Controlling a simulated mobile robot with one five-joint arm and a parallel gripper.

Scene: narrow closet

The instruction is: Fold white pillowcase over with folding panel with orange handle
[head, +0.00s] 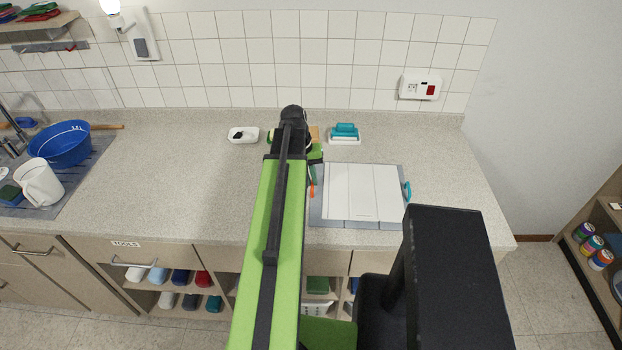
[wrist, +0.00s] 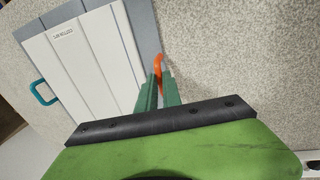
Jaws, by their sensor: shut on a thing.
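The white pillowcase (head: 362,190) lies flat on the grey folding board (head: 316,212), with straight lines running along it. In the wrist view the pillowcase (wrist: 88,65) fills the left part, and a grey strip of the board (wrist: 143,25) shows beside it. The orange handle (head: 312,190) is at the board's left side in the head view. My gripper (wrist: 160,80) has its green fingers shut on the orange handle (wrist: 158,62). The fingers hide part of the handle. The panel looks flat. A teal handle (head: 407,190) is on the board's opposite side.
A white dish (head: 243,135) and a teal-handled item (head: 345,132) stand at the back of the counter. A blue basin (head: 60,143) and a white jug (head: 39,183) are at the far left. The counter (head: 180,180) left of my arm is clear.

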